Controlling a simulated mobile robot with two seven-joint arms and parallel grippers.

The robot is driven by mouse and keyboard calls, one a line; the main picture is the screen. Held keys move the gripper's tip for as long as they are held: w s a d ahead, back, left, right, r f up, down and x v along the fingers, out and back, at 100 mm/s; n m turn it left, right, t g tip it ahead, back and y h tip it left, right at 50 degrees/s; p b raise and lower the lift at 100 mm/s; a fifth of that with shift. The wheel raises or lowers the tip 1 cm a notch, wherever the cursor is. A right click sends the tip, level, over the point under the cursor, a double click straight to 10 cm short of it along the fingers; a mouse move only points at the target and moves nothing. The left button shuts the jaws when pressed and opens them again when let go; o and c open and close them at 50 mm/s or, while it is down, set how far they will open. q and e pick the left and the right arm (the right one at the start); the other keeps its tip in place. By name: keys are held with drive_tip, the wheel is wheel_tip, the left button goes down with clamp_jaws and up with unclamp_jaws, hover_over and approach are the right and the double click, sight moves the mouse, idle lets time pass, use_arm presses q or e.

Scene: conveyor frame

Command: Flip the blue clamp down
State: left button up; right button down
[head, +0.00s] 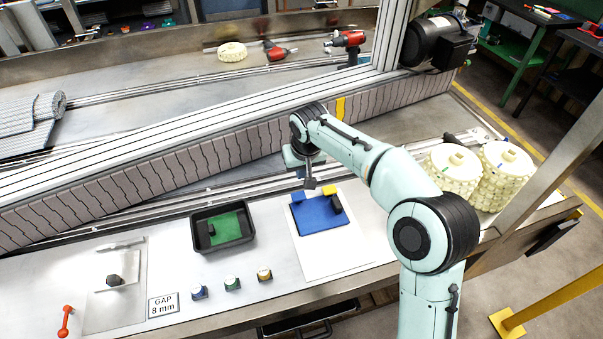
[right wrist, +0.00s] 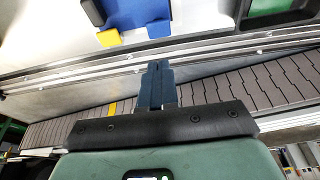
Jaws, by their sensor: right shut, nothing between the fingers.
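A flat blue plate (head: 318,215) lies on a white sheet on the bench, with a black upright piece (head: 340,211) and a yellow block (head: 331,190) at its edge. It is the largest blue fixture in view; I cannot tell which part of it is the clamp. The right wrist view shows the blue plate (right wrist: 140,14), the black piece (right wrist: 94,12) and the yellow block (right wrist: 108,38) at the top. My right gripper (head: 310,184) is near the plate's far edge, shut and empty; its fingers (right wrist: 157,68) appear apart from the plate. My left gripper is not in view.
A black tray (head: 195,236) with a green plate stands left of the blue plate. Small blue (head: 199,292), green (head: 232,284) and yellow (head: 264,275) pieces sit in front. The conveyor (head: 210,150) runs behind. Cream rollers (head: 452,168) stand right of my arm.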

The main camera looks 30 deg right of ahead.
drive_tip(key=b, duration=0.1)
approach(300, 199)
drive_tip(key=w+f, duration=0.2)
drive_tip(key=f, duration=0.1)
drive_tip(key=w+f, duration=0.1)
drive_tip(key=f, duration=0.1)
drive_tip(key=shift+d, duration=0.4)
drive_tip(key=shift+w+f, duration=0.1)
drive_tip(key=shift+f, duration=0.5)
wheel_tip(300, 199, down, 2)
drive_tip(key=shift+f+b, duration=0.1)
drive_tip(key=shift+b, duration=0.55)
drive_tip(key=shift+s+a, duration=0.1)
drive_tip(key=shift+s, duration=0.25)
drive_tip(key=shift+f, duration=0.15)
drive_tip(key=r+p, duration=0.2)
drive_tip(key=r, duration=0.1)
drive_tip(key=r+p, duration=0.1)
drive_tip(key=r, duration=0.1)
drive_tip(key=shift+w+r+p, duration=0.15)
drive_tip(key=shift+w+p, duration=0.15)
drive_tip(key=shift+w, duration=0.05)
drive_tip(key=v, duration=1)
drive_tip(key=shift+r, duration=0.25)
